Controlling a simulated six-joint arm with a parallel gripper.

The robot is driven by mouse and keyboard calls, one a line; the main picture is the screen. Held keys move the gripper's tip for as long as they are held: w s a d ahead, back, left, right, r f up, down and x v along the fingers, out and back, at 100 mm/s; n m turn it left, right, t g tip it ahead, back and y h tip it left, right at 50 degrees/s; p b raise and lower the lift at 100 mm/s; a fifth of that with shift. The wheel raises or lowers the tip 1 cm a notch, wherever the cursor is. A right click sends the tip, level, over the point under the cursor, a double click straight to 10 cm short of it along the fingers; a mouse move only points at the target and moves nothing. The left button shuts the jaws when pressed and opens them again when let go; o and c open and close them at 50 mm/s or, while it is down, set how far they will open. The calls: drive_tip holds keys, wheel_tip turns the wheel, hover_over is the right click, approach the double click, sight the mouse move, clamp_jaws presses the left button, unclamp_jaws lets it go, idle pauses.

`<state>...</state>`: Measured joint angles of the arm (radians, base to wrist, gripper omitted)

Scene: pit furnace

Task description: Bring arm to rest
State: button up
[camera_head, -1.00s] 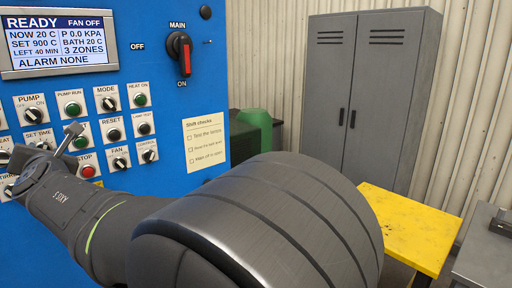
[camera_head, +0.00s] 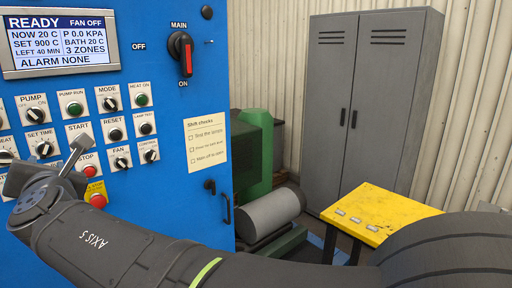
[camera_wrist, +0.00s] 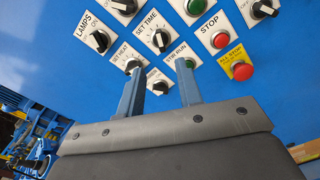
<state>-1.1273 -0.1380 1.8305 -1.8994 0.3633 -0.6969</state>
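My gripper (camera_wrist: 158,98) shows in the wrist view with its two fingers apart and nothing between them. The fingers point toward the blue control panel (camera_wrist: 285,75), near the SET HEAT and STIR RUN labels. In the head view my gripper (camera_head: 72,152) is at the left, in front of the lower part of the panel (camera_head: 215,120). My arm runs from there along the bottom to the lower right. Whether the fingers touch the panel cannot be told.
The display (camera_head: 58,42) reads READY, FAN OFF. The red-handled MAIN switch (camera_head: 184,54) is at the panel's upper right. A yellow table (camera_head: 385,212), a grey cylinder (camera_head: 270,214), a green machine (camera_head: 255,150) and a grey cabinet (camera_head: 370,95) stand to the right.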

approach(45, 150)
drive_tip(key=x, duration=0.8)
drive_tip(key=shift+w+a, duration=0.25)
drive_tip(key=shift+w, duration=0.05)
drive_tip(key=shift+s+d+n, duration=0.1)
drive_tip(key=shift+n, duration=0.8)
drive_tip(key=n, duration=0.3)
drive_tip(key=shift+n, duration=0.4)
drive_tip(key=shift+s, duration=0.1)
drive_tip(key=shift+v, duration=1.05)
drive_tip(key=shift+o, duration=0.2)
